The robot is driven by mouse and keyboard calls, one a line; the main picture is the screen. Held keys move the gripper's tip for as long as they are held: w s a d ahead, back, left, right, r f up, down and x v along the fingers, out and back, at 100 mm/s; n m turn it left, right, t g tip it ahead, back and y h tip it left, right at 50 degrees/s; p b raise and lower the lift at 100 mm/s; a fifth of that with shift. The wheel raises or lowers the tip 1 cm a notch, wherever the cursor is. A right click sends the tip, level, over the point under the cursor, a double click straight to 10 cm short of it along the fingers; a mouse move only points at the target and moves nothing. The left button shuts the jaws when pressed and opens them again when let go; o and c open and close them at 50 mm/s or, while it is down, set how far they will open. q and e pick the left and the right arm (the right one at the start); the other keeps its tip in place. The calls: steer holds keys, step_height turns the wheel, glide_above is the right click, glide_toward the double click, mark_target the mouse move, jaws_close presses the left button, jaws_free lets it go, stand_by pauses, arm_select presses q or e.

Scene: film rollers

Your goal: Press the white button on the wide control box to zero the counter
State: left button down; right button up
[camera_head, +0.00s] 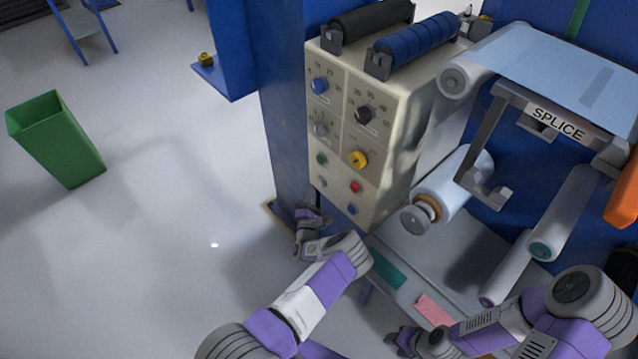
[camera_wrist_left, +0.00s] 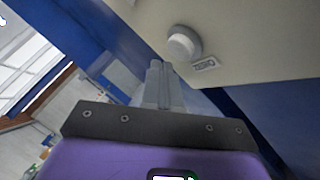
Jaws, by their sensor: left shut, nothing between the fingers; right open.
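The wide control box (camera_head: 385,195) is a beige cabinet with knobs and coloured buttons on its front. The white button (camera_head: 322,182) sits low on the left of that front. In the left wrist view a round white button (camera_wrist_left: 183,43) with a small label beside it shows large. My left gripper (camera_head: 308,211) is shut and empty, just below the white button. In the left wrist view its fingertips (camera_wrist_left: 155,66) appear just left of and below the button; I cannot tell whether they touch it. My right gripper (camera_head: 396,338) is open, low in the picture, away from the box.
A blue column (camera_head: 280,130) stands left of the box. Film rollers (camera_head: 455,190) stand right. A green bin (camera_head: 60,140) stands on open floor at left.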

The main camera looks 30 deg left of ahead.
arm_select(q)
steer(key=s, duration=0.1)
steer(key=s+a+p, duration=0.1)
steer(key=s, duration=0.1)
steer(key=s+a+p, duration=0.1)
steer(key=shift+s, duration=0.2)
steer(key=shift+d, duration=0.1)
stand_by(0.6)
